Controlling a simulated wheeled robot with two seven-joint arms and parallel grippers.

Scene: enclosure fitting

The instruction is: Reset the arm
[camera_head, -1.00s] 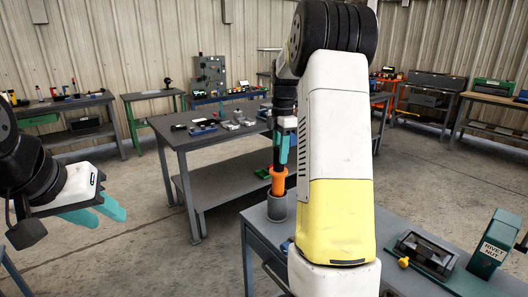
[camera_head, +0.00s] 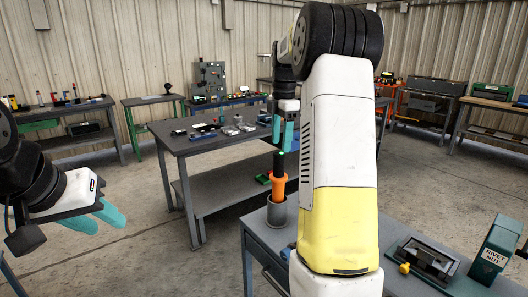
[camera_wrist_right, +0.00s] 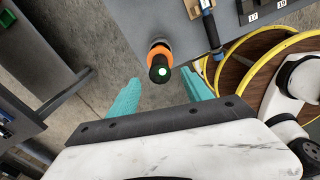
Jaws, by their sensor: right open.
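My right gripper (camera_head: 283,132) is open and empty, just above an orange and black tool (camera_head: 279,187) standing upright in a grey cup (camera_head: 277,212) at the bench corner. In the right wrist view, my right gripper's teal fingers (camera_wrist_right: 161,78) are spread apart. The tool (camera_wrist_right: 159,55) shows end-on between and beyond them, with a green spot on its top. My left gripper (camera_head: 109,222) is at the left side of the head view, its two teal fingers apart with nothing between them. My right arm hides part of the bench.
The near bench (camera_head: 258,238) carries a dark fixture (camera_head: 428,258) and a green "RIVET NUT" box (camera_head: 496,243) at right. A grey table (camera_head: 190,145) with small parts stands behind. A blue-handled tool (camera_wrist_right: 210,30) lies beside the cup in the wrist view. Open floor lies left.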

